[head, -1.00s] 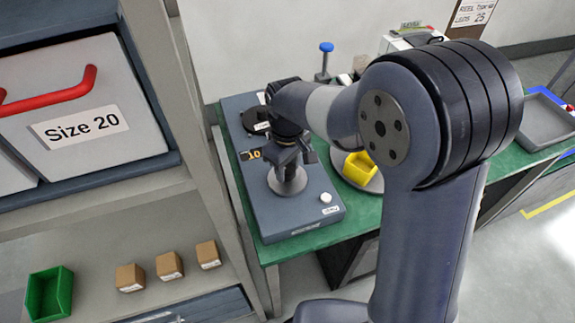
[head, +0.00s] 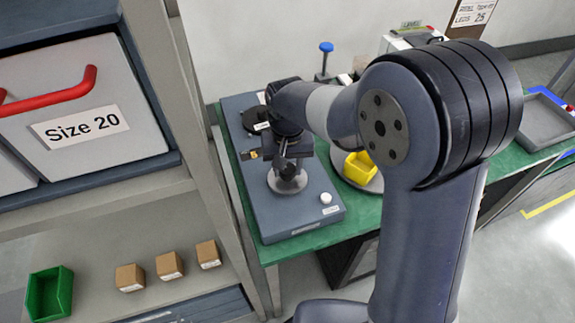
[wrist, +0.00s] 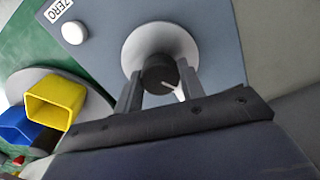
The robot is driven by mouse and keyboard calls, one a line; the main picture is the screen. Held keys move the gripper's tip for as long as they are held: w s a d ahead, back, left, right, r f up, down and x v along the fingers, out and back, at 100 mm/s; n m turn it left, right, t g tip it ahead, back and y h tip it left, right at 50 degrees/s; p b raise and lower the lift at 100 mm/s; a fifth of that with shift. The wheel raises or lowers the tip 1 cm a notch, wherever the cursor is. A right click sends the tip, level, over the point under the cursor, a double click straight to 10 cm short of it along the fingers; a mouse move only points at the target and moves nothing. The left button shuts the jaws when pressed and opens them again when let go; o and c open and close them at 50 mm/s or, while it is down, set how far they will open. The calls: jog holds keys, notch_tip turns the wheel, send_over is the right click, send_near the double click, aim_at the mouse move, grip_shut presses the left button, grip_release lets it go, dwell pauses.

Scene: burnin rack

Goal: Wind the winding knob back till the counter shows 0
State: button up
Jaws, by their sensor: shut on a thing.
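The winding knob is a dark cylinder with a white pointer mark (wrist: 160,78) in the wrist view. It stands on a pale round disc (wrist: 148,38) on the blue-grey device (head: 318,212). My gripper (head: 287,170) points down over the disc in the head view, and is shut on the knob, with one finger on each side in the wrist view (wrist: 157,84). The counter (head: 250,154) is a small window with yellowish figures beside my gripper. Its reading is too small and partly hidden to tell. A white button (head: 325,197) sits near the device's front; a ZERO label (wrist: 58,9) is beside it.
The device stands on a green bench (head: 272,252). A yellow bin (head: 361,166) stands on a round tray to the right, with a blue bin (wrist: 20,127) beside it. A grey shelf post (head: 195,130) rises close on the left. A blue-topped post (head: 326,47) stands behind.

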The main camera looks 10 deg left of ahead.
aim_at(287, 168)
jog(key=shift+m, duration=0.3)
jog(key=o, duration=1)
notch_tip(287, 168, up, 11)
jog(key=shift+f, duration=0.2)
notch_tip(287, 168, down, 11)
jog(key=shift+r, duration=0.2)
dwell(0.5)
